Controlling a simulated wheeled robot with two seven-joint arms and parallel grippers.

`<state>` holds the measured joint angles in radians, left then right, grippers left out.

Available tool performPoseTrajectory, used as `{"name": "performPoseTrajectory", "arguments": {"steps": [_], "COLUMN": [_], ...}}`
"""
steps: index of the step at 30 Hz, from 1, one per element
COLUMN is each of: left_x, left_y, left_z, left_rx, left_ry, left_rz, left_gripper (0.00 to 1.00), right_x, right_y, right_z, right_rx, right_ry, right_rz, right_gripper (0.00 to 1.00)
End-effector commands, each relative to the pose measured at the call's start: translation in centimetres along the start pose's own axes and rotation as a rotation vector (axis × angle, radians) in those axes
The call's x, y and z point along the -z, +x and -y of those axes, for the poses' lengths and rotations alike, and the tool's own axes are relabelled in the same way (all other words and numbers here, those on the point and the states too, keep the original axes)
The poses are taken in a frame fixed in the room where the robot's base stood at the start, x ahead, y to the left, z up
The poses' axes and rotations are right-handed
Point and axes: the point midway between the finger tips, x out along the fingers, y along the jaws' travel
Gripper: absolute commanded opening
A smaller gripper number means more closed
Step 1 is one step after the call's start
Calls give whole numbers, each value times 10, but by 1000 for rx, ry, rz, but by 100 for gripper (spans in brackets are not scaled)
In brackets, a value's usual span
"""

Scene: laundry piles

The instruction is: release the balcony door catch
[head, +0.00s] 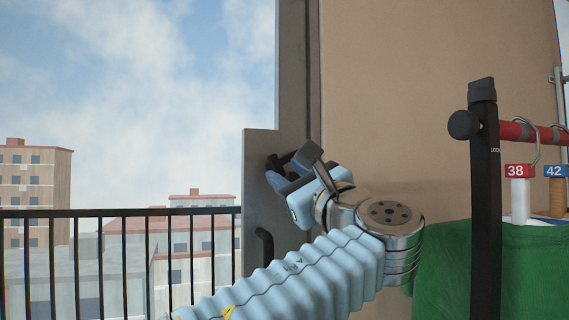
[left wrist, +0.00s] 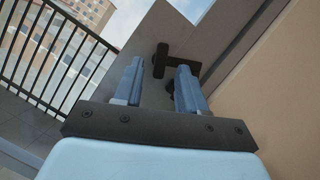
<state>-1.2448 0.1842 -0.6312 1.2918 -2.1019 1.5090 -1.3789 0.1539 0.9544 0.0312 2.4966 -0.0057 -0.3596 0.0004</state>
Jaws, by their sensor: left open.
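The balcony door catch is a dark lever (left wrist: 161,58) on a grey metal plate (head: 258,190) at the edge of the door. In the head view only a small dark part of it (head: 272,162) shows beside my gripper. My left gripper (head: 277,175) is open at the catch, with blue fingers. In the left wrist view the lever's upright part appears between the two fingertips (left wrist: 160,72), and its crossbar runs right, behind the right fingertip. I cannot tell whether the fingers touch it. My right gripper is not in view.
A black pull handle (head: 264,248) is lower on the plate. A black balcony railing (head: 120,212) stands at left, with buildings beyond. A tan wall or panel (head: 430,80) is behind my arm. At right, a black rack post (head: 484,190) carries a red rail (head: 522,132) above green cloth (head: 540,270).

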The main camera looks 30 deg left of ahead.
Motion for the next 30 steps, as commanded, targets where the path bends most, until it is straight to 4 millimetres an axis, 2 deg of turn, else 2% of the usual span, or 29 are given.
{"name": "performPoseTrajectory", "arguments": {"steps": [3, 6, 14, 17, 22, 30], "left_x": [-1, 0, 1, 1, 0, 1], "left_y": [14, 19, 20, 20, 20, 20], "left_z": [1, 0, 0, 0, 0, 0], "left_rx": [0, 0, 1, 1, 1, -2], "left_ry": [0, 0, 0, 0, 0, -5], "left_rz": [0, -1, -1, -1, -1, -1], "left_gripper": [40, 40, 40, 28, 2, 0], "right_x": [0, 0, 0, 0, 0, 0], "right_y": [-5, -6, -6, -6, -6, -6], "right_z": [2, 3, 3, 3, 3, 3], "right_rx": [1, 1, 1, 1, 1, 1], "right_ry": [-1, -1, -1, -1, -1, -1], "right_rz": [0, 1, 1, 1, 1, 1], "right_gripper": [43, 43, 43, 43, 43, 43]}}
